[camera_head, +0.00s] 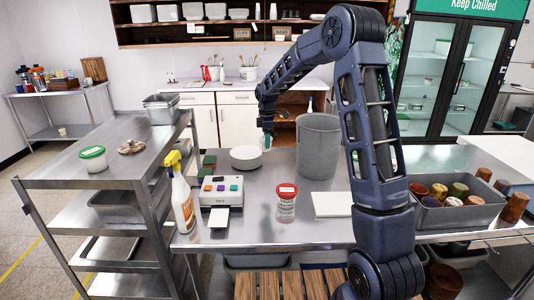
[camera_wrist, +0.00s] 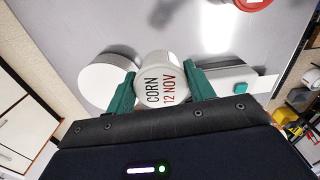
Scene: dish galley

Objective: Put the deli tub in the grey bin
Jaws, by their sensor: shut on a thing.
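The deli tub (camera_wrist: 160,68) is a pale round tub marked "CORN 12 NOV" in the wrist view. My gripper (camera_wrist: 161,86) is shut on it, with a green finger on each side. In the head view my gripper (camera_head: 267,138) is above the back of the steel table, left of the grey bin (camera_head: 319,150). The tub is too small there to make out clearly. The bin is tall, round and open-topped, and stands on the table behind my arm; its inside bottom is hidden.
Near the gripper are a white plate stack (camera_head: 246,157), a label printer (camera_head: 221,191), a spray bottle (camera_head: 182,200) and a red-lidded tub (camera_head: 286,202). A white board (camera_head: 332,204) lies in front of the bin. A grey tray of cups (camera_head: 465,216) stands right.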

